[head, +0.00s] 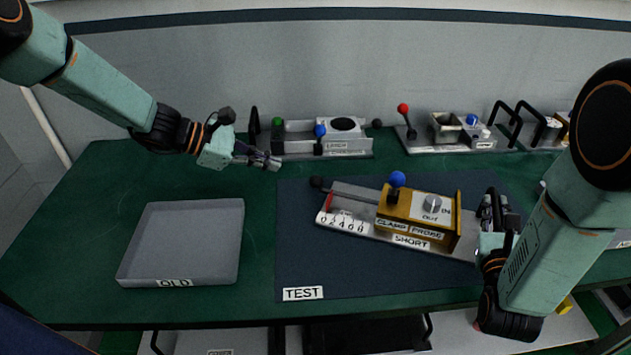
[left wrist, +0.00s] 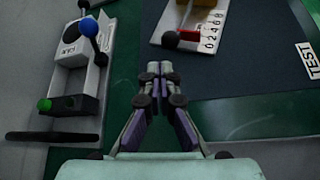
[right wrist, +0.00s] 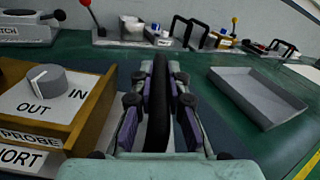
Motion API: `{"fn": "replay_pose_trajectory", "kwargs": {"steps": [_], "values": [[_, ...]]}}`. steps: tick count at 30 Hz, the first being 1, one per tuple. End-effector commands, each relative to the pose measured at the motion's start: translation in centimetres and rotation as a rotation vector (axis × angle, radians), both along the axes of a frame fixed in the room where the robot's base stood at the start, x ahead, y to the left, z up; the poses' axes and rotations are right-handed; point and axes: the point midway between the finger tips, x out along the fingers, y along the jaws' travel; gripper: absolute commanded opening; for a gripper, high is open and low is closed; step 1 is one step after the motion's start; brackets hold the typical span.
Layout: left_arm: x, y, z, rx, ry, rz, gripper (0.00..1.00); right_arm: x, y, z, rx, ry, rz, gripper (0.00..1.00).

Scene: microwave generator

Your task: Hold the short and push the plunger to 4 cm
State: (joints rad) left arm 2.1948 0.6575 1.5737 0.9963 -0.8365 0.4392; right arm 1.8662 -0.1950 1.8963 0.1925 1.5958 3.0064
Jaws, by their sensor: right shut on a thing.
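The short (head: 410,241) lies on the dark TEST mat (head: 300,255). It has a yellow block with a blue-knobbed clamp (head: 397,180) and a probe dial (head: 432,204) marked IN and OUT. Its plunger ends in a dark ball (head: 316,183) at the left, also seen in the left wrist view (left wrist: 170,40). A red mark (head: 328,203) sits near the 0 end of the scale (head: 343,223). My right gripper (head: 492,205) is shut on the black upright handle (right wrist: 159,100) at the short's right end. My left gripper (head: 268,161) is empty, fingertips together, above and left of the plunger ball.
An empty grey OLD tray (head: 130,262) is at the left. A launch unit (head: 300,153) with green and blue knobs stands behind the left gripper. More units, one with a red-knobbed lever (head: 403,109), line the back right. The table between tray and mat is clear.

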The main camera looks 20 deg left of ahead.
Motion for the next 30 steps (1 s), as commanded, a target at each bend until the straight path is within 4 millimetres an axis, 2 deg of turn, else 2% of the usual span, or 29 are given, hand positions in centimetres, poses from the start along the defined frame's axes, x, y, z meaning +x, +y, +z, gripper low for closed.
{"fn": "replay_pose_trajectory", "kwargs": {"steps": [15, 21, 30], "values": [[2.3, -4.1, -4.5, 0.001, 0.001, -0.003, 0.0, -0.2, 0.1, -0.4, -0.001, 0.013, 0.003, 0.0], [2.9, -4.9, -5.4, 0.001, -0.001, -0.002, 0.0, -0.2, 0.1, -0.5, -0.001, 0.013, 0.003, 0.0], [3.0, -5.1, -5.6, 0.0, -0.001, -0.001, 0.0, -0.2, 0.1, -0.5, -0.001, 0.013, 0.003, 0.0]]}}
